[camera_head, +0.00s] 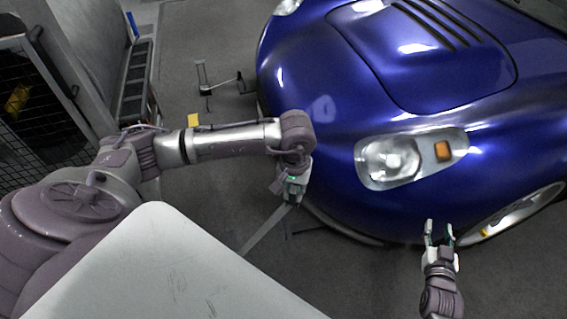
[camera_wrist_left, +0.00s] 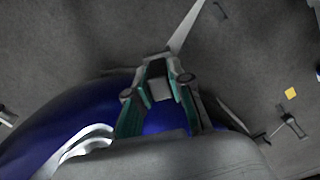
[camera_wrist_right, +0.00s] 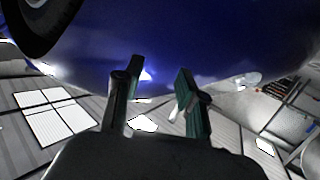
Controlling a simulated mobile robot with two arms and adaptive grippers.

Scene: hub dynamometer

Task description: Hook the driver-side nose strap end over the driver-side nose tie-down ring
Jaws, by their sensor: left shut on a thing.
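My left gripper (camera_head: 292,188) is low beside the front edge of the blue car's nose. It is shut on the strap end (camera_wrist_left: 158,86), a pale block between its fingers in the left wrist view. The grey strap (camera_head: 264,232) runs from it down and left over the floor, until the white panel hides it. I cannot make out the driver-side nose tie-down ring for certain in any view. My right gripper (camera_head: 440,234) is open and empty, below the headlight near the front wheel; its two spread fingers also show in the right wrist view (camera_wrist_right: 155,95).
The blue car (camera_head: 350,85) fills the upper right. A dark stand-like fixture (camera_head: 207,85) and a yellow patch (camera_head: 194,120) lie on the floor left of the nose. A mesh-fronted cabinet (camera_head: 38,95) stands at far left.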

